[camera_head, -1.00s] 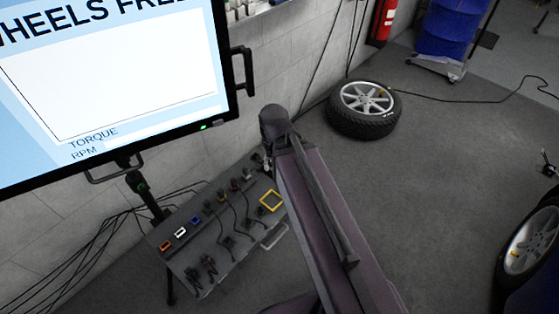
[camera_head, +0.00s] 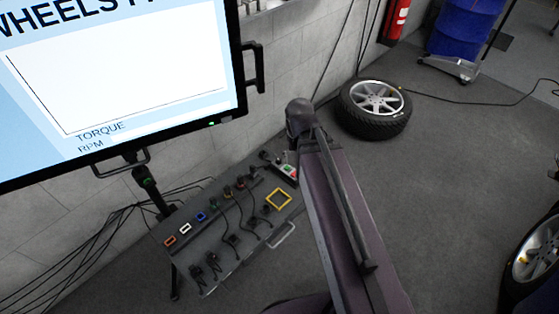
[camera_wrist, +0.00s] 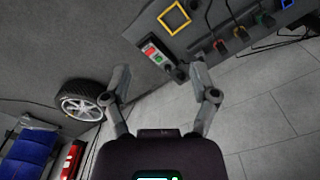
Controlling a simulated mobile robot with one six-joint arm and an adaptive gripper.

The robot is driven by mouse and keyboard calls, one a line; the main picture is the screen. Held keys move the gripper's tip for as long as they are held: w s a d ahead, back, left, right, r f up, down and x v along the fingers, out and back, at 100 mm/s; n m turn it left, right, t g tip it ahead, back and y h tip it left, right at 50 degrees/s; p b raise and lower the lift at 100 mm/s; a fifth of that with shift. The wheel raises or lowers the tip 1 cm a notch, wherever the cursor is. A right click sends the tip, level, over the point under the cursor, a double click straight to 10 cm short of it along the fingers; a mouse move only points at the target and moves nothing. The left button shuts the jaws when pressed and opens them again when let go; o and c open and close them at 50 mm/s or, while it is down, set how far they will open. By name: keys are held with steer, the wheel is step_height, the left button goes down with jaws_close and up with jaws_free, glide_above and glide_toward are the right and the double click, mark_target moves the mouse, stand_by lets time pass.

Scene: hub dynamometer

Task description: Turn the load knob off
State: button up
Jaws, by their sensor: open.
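A grey control panel (camera_head: 222,262) on a stand carries several dark knobs and levers. No label reads clearly, so I cannot tell which one is the load knob. A small box with red and green buttons (camera_head: 288,171) sits at its far right end and also shows in the wrist view (camera_wrist: 153,52). A dark knob-like piece (camera_wrist: 178,73) is beside that box. A yellow square frame (camera_head: 278,199) surrounds part of the panel nearby. My gripper (camera_wrist: 160,70) is open and empty, its fingers spread below the button box in the wrist view. My arm hides it in the head view.
A large screen (camera_head: 120,85) stands at the left above the panel, with a handle (camera_head: 253,67) on its side. A wheel (camera_head: 374,108) lies on the floor behind. Cables hang left of the panel. Open floor (camera_head: 450,160) is to the right.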

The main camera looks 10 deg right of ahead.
mark_target(278, 159)
steer(key=w+f+m+b, duration=0.6)
steer(key=w+f+b, duration=0.4)
steer(key=w, duration=0.4)
steer(key=w+f+m+b, duration=0.6)
steer(key=w+f+b, duration=0.3)
steer(key=w, duration=0.5)
steer(key=shift+w+a+f+b, duration=0.15)
steer(key=shift+a+f+b, duration=0.2)
steer(key=shift+f, duration=0.35)
steer(key=shift+d, duration=0.1)
steer(key=shift+f, duration=0.1)
step_height(278, 159, down, 14)
steer(key=b, duration=1.3)
steer(key=shift+r+b, duration=0.2)
steer(key=shift+b, duration=0.2)
